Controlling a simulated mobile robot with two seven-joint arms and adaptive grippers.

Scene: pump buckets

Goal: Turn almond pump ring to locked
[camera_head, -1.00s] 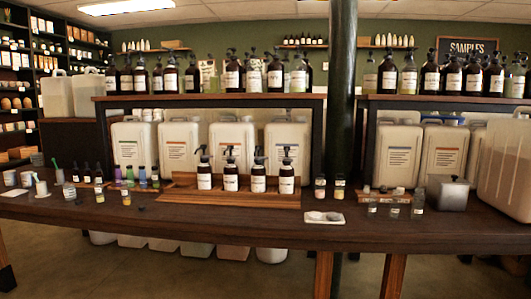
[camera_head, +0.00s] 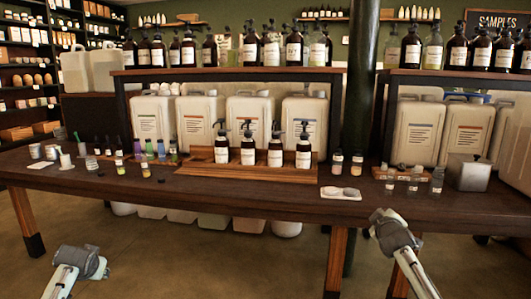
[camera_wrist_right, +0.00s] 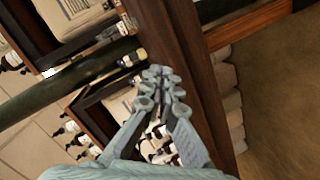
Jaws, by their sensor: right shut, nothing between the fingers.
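Several dark pump bottles (camera_head: 248,148) with white labels stand in a row on a wooden stand (camera_head: 240,174) on the table. Their labels are too small to read, so I cannot tell which is almond or how its ring is turned. My right gripper (camera_head: 385,222) is in front of the table's front edge, apart from the bottles. In the right wrist view its fingers (camera_wrist_right: 155,85) are shut and empty. My left gripper (camera_head: 98,266) is low at the left, in front of the table; its fingers cannot be made out.
A dark green post (camera_head: 359,120) rises right of the pump row. A white dish (camera_head: 340,193) lies near the front edge. Small jars (camera_head: 413,184) and a metal canister (camera_head: 468,174) stand at the right. Large pale canisters (camera_head: 250,118) stand behind. The front strip of table is mostly clear.

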